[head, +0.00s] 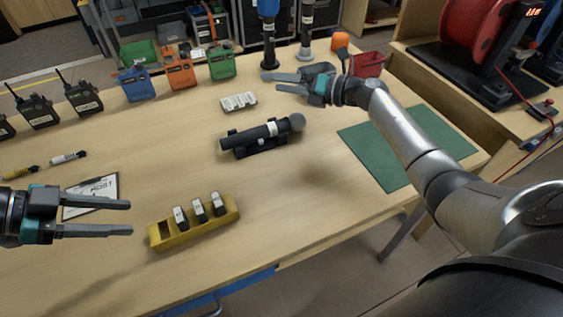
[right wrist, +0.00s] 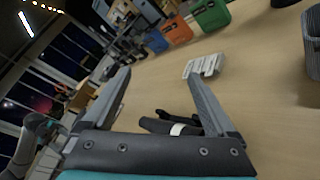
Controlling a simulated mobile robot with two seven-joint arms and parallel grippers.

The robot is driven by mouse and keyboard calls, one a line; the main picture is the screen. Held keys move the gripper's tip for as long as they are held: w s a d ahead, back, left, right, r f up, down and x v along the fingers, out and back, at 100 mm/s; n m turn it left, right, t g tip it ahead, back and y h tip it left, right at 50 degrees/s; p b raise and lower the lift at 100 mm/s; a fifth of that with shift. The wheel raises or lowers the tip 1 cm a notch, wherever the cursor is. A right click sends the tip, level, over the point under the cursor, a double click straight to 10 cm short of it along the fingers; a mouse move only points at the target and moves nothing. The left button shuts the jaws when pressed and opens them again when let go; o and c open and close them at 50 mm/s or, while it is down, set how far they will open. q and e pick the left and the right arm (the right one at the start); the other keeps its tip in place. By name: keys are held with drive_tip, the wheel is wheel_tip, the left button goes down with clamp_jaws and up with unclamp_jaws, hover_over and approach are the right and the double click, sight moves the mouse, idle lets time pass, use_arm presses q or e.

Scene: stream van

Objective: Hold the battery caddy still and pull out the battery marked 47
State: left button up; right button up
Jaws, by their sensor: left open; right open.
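The yellow battery caddy (head: 192,233) stands near the table's front edge in the head view. Several batteries stand upright in it, and its leftmost slot looks empty. The leftmost battery (head: 181,218) has a pale label that seems to read 47, though it is small. My left gripper (head: 131,217) is open and empty, to the left of the caddy and apart from it. My right gripper (head: 272,82) is open and empty over the back of the table, far from the caddy; its fingers also show in the right wrist view (right wrist: 165,95). The caddy is not visible there.
A black microphone on a stand (head: 262,137) lies behind the caddy. A clipboard (head: 90,196) lies near my left gripper. A white block (head: 238,101), radios and coloured boxes stand further back. A green mat (head: 408,148) lies right. The table right of the caddy is clear.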

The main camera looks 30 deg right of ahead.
drive_tip(key=s+a+f+n+g+y, duration=0.3)
drive_tip(key=s+a+n+g, duration=0.4)
drive_tip(key=n, duration=0.4)
drive_tip(key=n+g, duration=0.6)
drive_tip(key=n, duration=0.3)
approach(220, 207)
drive_tip(key=shift+y, duration=0.3)
drive_tip(key=d, duration=0.1)
drive_tip(key=w+d+f, duration=0.1)
drive_tip(key=d, duration=0.1)
drive_tip(key=w+d, duration=0.1)
drive_tip(key=d, duration=0.1)
drive_tip(key=shift+w+f, duration=0.1)
drive_tip(key=shift+f, duration=0.2)
drive_tip(key=shift+a+f, duration=0.1)
drive_tip(key=shift+a, duration=0.15)
drive_tip(key=x, duration=1.4)
drive_tip(key=shift+a+f, duration=0.25)
drive_tip(key=shift+a, duration=0.05)
